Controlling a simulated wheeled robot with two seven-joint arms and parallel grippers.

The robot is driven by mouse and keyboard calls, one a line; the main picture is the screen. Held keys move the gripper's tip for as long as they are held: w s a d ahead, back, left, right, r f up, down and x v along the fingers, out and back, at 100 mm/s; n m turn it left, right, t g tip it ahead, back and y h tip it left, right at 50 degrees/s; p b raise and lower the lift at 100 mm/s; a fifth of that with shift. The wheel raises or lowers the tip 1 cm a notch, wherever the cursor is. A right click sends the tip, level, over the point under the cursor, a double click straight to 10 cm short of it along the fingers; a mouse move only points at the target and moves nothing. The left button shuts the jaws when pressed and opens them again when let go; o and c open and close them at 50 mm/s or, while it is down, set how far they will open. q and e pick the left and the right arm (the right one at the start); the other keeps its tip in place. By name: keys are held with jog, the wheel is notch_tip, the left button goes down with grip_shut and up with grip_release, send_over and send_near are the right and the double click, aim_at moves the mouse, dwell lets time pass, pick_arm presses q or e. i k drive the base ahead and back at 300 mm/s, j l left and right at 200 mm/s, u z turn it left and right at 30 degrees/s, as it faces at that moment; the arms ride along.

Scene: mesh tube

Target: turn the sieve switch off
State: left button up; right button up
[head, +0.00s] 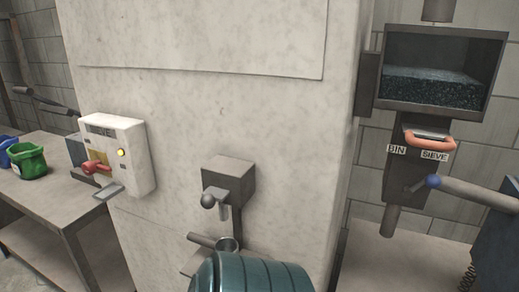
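A white switch box (136,150) is fixed to the pale column on the left. The end of its dark label reads "VE"; the rest is hard to read. A red lever (96,168) sticks out from its lower front over a yellowish plate. A small yellow lamp (121,153) on its right side looks lit. I cannot tell from the lever alone which position it is set to. Neither of my grippers can be made out in the head view.
A table (55,195) with green (30,163) and blue tubs stands left. A grey box with a ball-ended lever (207,201) and a ribbed teal drum (250,275) are in front. A windowed hopper (440,90), orange handle (430,143) and blue-knobbed rod (475,192) are right.

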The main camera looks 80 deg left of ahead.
aim_at(89, 168)
jog(key=u, duration=3.8)
